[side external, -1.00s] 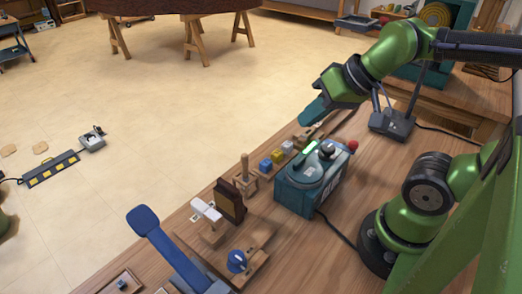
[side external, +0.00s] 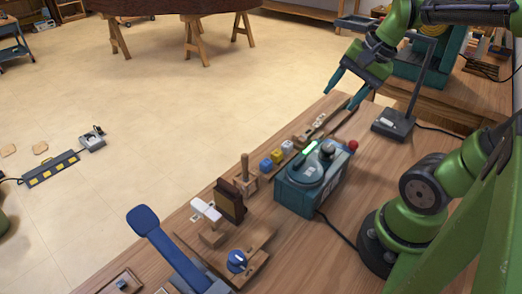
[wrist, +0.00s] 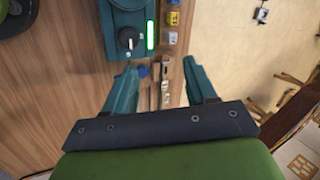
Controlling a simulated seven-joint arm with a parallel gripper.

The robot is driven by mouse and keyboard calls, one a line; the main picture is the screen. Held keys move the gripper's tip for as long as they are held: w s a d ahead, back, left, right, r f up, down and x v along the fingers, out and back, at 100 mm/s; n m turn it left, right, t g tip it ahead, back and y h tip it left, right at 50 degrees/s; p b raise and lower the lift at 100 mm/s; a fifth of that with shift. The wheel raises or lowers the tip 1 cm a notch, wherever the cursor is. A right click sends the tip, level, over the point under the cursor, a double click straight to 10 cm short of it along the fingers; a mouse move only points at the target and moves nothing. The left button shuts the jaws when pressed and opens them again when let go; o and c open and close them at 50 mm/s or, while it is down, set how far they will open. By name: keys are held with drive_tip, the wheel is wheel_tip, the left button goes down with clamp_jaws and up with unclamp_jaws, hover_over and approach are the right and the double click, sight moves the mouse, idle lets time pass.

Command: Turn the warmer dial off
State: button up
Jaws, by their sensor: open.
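The warmer is a teal box (side external: 305,190) on the bench, with a green-lit strip (side external: 309,147) on top. A dark round dial (side external: 327,151) sits at its far end. In the wrist view the dial (wrist: 129,39) is black with a small white mark, on the teal housing (wrist: 127,15); I cannot read its setting. My gripper (side external: 341,99) is open and empty, above the bench's far end, beyond the dial and apart from it. In the wrist view the fingers of my gripper (wrist: 160,66) are spread below the dial, to its right.
A black lamp stand (side external: 393,124) is right of my gripper. A wooden peg (side external: 245,167) and blue lever (side external: 150,228) stand nearer. Floor lies beyond the bench edge.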

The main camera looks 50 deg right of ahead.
drive_tip(key=shift+o, duration=0.5)
drive_tip(key=s+d+r+m+g+y, duration=0.1)
drive_tip(key=s+d+m, duration=0.3)
drive_tip(key=m, duration=0.6)
drive_tip(key=shift+d+r, duration=0.15)
drive_tip(key=shift+d, duration=0.35)
drive_tip(key=m, duration=0.2)
approach(329, 147)
drive_tip(key=shift+g+y, duration=0.3)
drive_tip(key=shift+y, duration=0.1)
drive_tip(key=x, duration=0.8)
drive_tip(key=shift+w+d, duration=0.3)
drive_tip(key=shift+d, duration=0.05)
drive_tip(key=shift+c, duration=0.2)
drive_tip(key=c, duration=1)
